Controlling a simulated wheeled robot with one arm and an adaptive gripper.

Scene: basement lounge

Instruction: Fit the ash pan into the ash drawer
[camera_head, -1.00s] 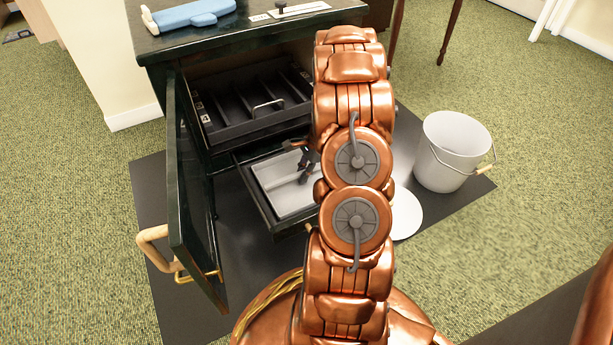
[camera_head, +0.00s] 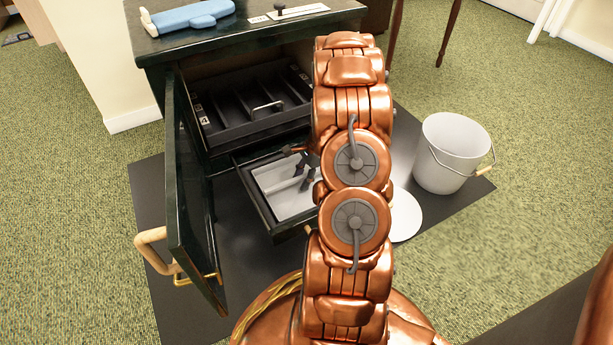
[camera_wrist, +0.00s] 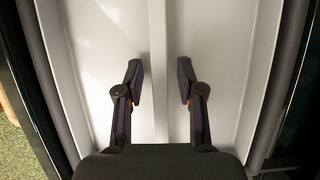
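The pale ash pan (camera_head: 272,176) lies inside the dark ash drawer (camera_head: 257,207), which is pulled out low in the cabinet. In the wrist view the pan (camera_wrist: 95,50) fills most of the picture, with a straight raised bar along its middle and the dark drawer sides (camera_wrist: 45,85) along both edges. My gripper (camera_wrist: 161,80) is open, one finger on each side of the bar with a gap to it. In the head view my gripper (camera_head: 304,174) is low over the pan, and my arm hides the pan's right part. Whether the pan sits fully flat I cannot tell.
An open cabinet door (camera_head: 195,205) stands left of the drawer. A grate compartment (camera_head: 255,125) with a metal handle is above it. A white bucket (camera_head: 450,160) and a white round disc (camera_head: 404,217) are at the right on the dark mat (camera_head: 165,225). A blue-handled tool (camera_head: 190,16) lies on top.

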